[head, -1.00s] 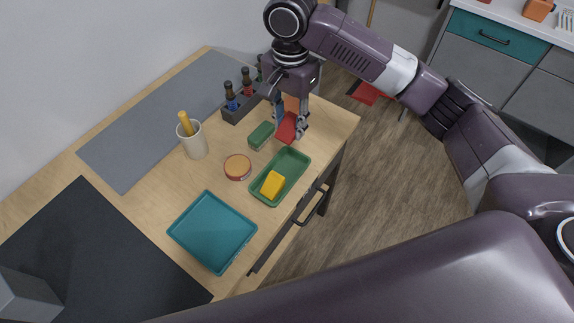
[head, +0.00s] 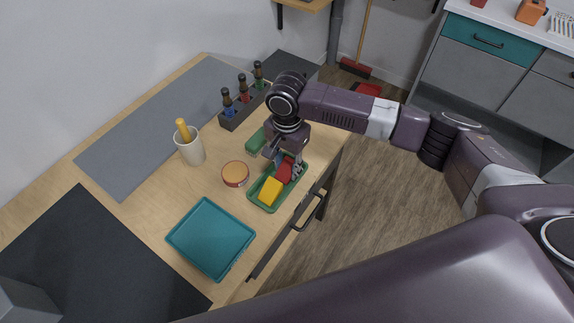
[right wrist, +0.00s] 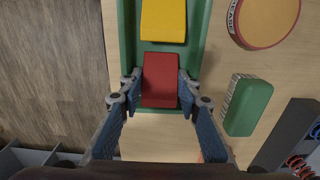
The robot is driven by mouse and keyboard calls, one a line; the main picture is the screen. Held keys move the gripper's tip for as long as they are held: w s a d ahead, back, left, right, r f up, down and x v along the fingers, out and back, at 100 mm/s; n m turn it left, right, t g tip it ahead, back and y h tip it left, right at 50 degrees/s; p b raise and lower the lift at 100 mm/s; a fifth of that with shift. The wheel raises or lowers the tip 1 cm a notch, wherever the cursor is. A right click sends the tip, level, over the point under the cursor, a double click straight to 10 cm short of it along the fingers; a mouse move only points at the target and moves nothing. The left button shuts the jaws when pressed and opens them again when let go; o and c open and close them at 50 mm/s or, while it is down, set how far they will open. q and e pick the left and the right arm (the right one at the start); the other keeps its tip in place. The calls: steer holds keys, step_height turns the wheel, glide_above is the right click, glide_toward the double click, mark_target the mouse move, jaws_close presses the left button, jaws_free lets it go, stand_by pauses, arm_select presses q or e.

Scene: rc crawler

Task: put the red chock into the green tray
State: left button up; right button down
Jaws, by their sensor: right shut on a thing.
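The red chock (head: 284,168) is between the fingers of my right gripper (head: 287,167), at the far end of the green tray. In the right wrist view the red chock (right wrist: 160,80) shows between both fingertips of the right gripper (right wrist: 157,88), which is shut on it. It overlaps the near end of the green tray (right wrist: 130,20) there. I cannot tell whether it touches the tray floor. The green tray (head: 262,204) also holds a yellow block (head: 271,191). My left gripper is not in view.
A round red-rimmed tin (head: 235,173), a teal tray (head: 211,238) and a cup with a yellow-handled tool (head: 190,150) stand on the table.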

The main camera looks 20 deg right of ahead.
mark_target(287, 168)
steer(key=c, duration=1.7)
jaws_free()
steer(key=shift+f, duration=0.1)
step_height(287, 168, up, 12)
steer(key=shift+r+b, duration=0.2)
steer(key=shift+b, duration=0.15)
